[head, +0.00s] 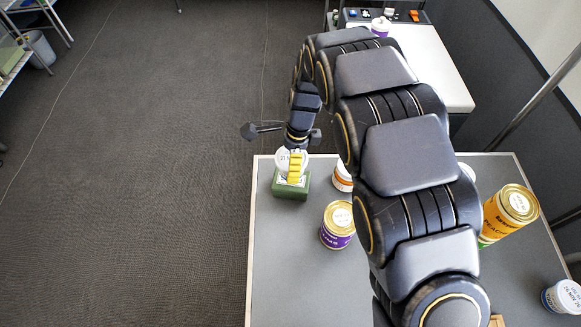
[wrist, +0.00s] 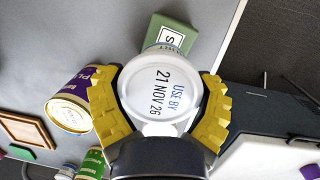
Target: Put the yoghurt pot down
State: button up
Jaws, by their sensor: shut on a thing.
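The yoghurt pot has a white lid (wrist: 160,92) printed "USE BY 21 NOV 26" and fills the middle of the wrist view. My gripper (wrist: 166,100) has its yellow fingers closed around the pot from both sides. In the head view my gripper (head: 296,165) is at the far left corner of the grey table, with the white lid (head: 283,161) showing beside its yellow finger. A green block (head: 291,188) with a white label is at the pot; it also shows in the wrist view (wrist: 178,33). I cannot tell whether the pot touches it.
On the grey table (head: 290,270) stand a purple tin (head: 337,228), a white pot with an orange band (head: 342,178), a large orange tin (head: 509,209) and a white-and-blue pot (head: 563,297). My arm hides the middle. The left front of the table is clear.

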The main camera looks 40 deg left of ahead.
jog(key=shift+f, duration=1.65)
jog(key=o, duration=1.1)
jog(key=shift+f, duration=0.1)
jog(key=shift+c, duration=0.2)
jog(key=r, duration=0.4)
jog(key=w+r, duration=0.1)
jog(key=r, duration=0.3)
jog(key=w+r, duration=0.1)
jog(key=r, duration=0.3)
jog(key=shift+d, duration=0.25)
